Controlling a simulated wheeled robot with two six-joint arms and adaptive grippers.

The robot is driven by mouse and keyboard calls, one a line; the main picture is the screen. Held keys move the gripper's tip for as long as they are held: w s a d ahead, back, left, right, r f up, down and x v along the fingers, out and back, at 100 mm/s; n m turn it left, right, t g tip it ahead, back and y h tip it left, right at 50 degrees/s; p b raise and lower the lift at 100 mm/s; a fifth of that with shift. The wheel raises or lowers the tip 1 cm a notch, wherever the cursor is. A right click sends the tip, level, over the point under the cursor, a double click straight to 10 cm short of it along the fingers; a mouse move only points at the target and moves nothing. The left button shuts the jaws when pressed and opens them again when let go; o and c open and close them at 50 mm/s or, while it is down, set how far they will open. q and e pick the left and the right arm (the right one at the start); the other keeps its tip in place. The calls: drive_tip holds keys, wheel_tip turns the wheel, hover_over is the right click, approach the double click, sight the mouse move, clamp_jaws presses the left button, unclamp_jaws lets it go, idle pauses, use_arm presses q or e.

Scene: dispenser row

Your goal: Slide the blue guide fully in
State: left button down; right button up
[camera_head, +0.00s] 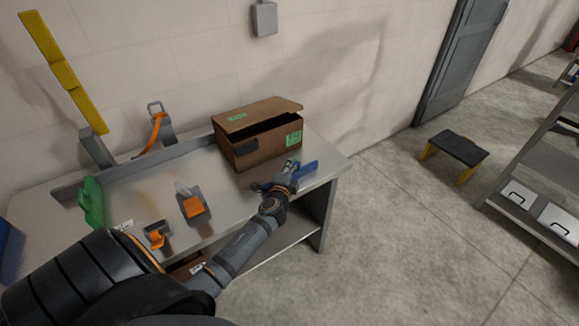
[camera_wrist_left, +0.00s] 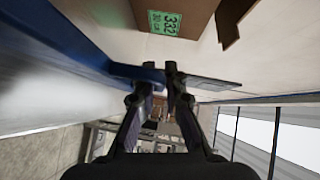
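The blue guide (camera_head: 307,169) is at the right end of the workbench, by its front corner. In the left wrist view, its long blue bar (camera_wrist_left: 65,40) runs down from the upper left, and a blue part reaches the fingertips. My left gripper (camera_head: 287,176) is at the guide, to its left in the head view. In the left wrist view its fingers (camera_wrist_left: 159,72) are nearly together, with the blue part at their tips. The contact itself is partly hidden. My right gripper is in neither view.
A cardboard box (camera_head: 265,148) with a green label stands just behind the gripper. A step stool (camera_head: 455,149) and open floor lie to the right.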

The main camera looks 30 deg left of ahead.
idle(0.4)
use_arm(q)
drive_tip(key=w+a, duration=0.1)
drive_tip(key=a, duration=0.1)
drive_tip(key=a+b, duration=0.1)
drive_tip(key=a, duration=0.1)
drive_tip(key=w+a, duration=0.1)
drive_tip(key=a, duration=0.1)
drive_tip(key=shift+w+a, duration=0.35)
drive_tip(key=c, duration=1.4)
unclamp_jaws()
drive_tip(key=shift+s, duration=0.1)
drive_tip(key=v, duration=1.2)
